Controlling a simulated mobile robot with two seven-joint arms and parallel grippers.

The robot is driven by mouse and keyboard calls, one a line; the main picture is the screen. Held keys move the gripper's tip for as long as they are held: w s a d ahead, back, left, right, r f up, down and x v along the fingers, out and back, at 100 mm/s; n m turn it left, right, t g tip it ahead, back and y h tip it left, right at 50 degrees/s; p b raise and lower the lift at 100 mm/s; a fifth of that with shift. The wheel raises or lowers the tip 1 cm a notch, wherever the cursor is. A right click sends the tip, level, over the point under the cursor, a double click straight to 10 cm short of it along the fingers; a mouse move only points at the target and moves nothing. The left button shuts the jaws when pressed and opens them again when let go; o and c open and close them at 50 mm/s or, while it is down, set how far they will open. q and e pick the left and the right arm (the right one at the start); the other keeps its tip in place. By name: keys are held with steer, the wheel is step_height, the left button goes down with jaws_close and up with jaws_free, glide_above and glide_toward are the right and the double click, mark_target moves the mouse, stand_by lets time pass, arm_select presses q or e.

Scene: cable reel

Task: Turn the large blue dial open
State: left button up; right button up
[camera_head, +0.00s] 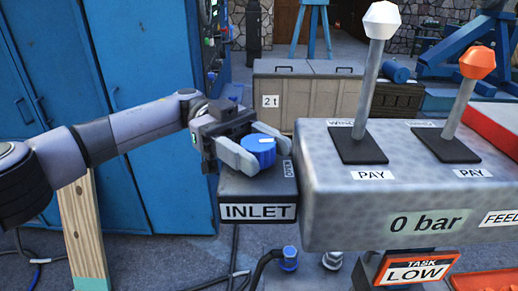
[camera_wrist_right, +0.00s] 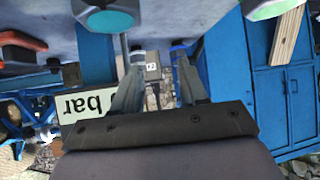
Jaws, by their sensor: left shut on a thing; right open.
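The large blue dial (camera_head: 257,143) sits on top of the dark box (camera_head: 256,190) labelled INLET in the head view. It has a short white mark on its top. A small label (camera_head: 301,172), partly cut off from view and too small to read surely, lies on the box to its right. My left gripper (camera_head: 262,151) reaches in from the left and is shut on the dial, one finger on its far side and one on its near side. My right gripper (camera_wrist_right: 160,78) shows in the right wrist view, open with nothing between its fingers.
A grey console (camera_head: 420,190) stands right of the box, with a white-knobbed lever (camera_head: 375,75) and an orange-knobbed lever (camera_head: 464,95). Its front reads 0 bar. Blue cabinets (camera_head: 140,110) stand at left. A wooden post (camera_head: 84,230) stands below my left arm.

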arm_select(q)
steer(key=shift+m+g+y, duration=0.8)
steer(key=shift+y, duration=0.1)
steer(key=o, duration=0.9)
steer(key=shift+o, duration=0.2)
steer(key=shift+n+t+h, duration=0.4)
steer(key=shift+t+h, duration=0.1)
steer(key=shift+h, duration=0.1)
